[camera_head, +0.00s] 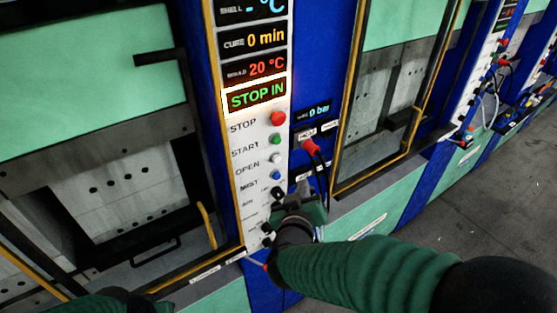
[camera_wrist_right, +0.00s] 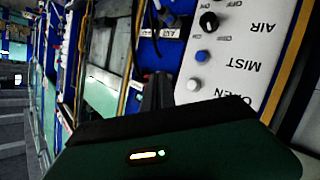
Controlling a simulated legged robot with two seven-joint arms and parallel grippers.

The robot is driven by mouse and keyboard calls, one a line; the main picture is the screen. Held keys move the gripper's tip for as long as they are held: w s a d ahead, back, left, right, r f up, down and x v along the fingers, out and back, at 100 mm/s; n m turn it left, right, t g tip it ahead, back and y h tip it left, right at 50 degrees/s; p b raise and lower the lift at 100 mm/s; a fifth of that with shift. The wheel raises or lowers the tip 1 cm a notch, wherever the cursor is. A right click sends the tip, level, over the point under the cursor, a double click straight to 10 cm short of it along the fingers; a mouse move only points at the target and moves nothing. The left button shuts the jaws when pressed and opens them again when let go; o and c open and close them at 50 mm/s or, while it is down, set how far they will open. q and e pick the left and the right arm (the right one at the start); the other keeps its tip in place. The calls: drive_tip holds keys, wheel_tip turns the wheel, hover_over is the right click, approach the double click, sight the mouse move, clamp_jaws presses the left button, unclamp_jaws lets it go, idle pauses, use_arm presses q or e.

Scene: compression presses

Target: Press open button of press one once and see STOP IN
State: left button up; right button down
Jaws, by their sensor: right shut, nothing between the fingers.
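The control panel of the near press (camera_head: 246,180) is a white strip in the head view. Its lit display (camera_head: 257,95) reads STOP IN in green. Below it are the red STOP button (camera_head: 278,118), green START button (camera_head: 276,139), white OPEN button (camera_head: 275,158) and blue MIST button (camera_head: 275,175). My right gripper (camera_head: 303,187) is shut and empty, low at the panel's right edge. In the right wrist view the dark fingers (camera_wrist_right: 156,91) are beside the white OPEN button (camera_wrist_right: 193,85); contact cannot be told.
A black AIR knob (camera_wrist_right: 209,21) is near the blue button. Open press bays flank the panel. A second press panel (camera_head: 482,75) stands farther right. Grey floor (camera_head: 480,240) is clear at lower right.

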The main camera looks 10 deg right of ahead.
sight(277, 159)
drive_tip(key=w+a, duration=0.2)
drive_tip(key=w, duration=0.5)
drive_tip(key=shift+w+a+p, duration=0.3)
drive_tip(key=shift+w+a, duration=0.1)
idle(1.6)
drive_tip(key=shift+w+p, duration=0.3)
drive_tip(key=shift+p, duration=0.2)
drive_tip(key=shift+a, duration=0.1)
drive_tip(key=shift+w+a+p, duration=0.15)
drive_tip(key=shift+w+p, duration=0.15)
drive_tip(key=shift+w, duration=0.15)
idle(0.5)
drive_tip(key=shift+r, duration=0.1)
drive_tip(key=shift+s+d, duration=0.3)
drive_tip(key=shift+s, duration=0.55)
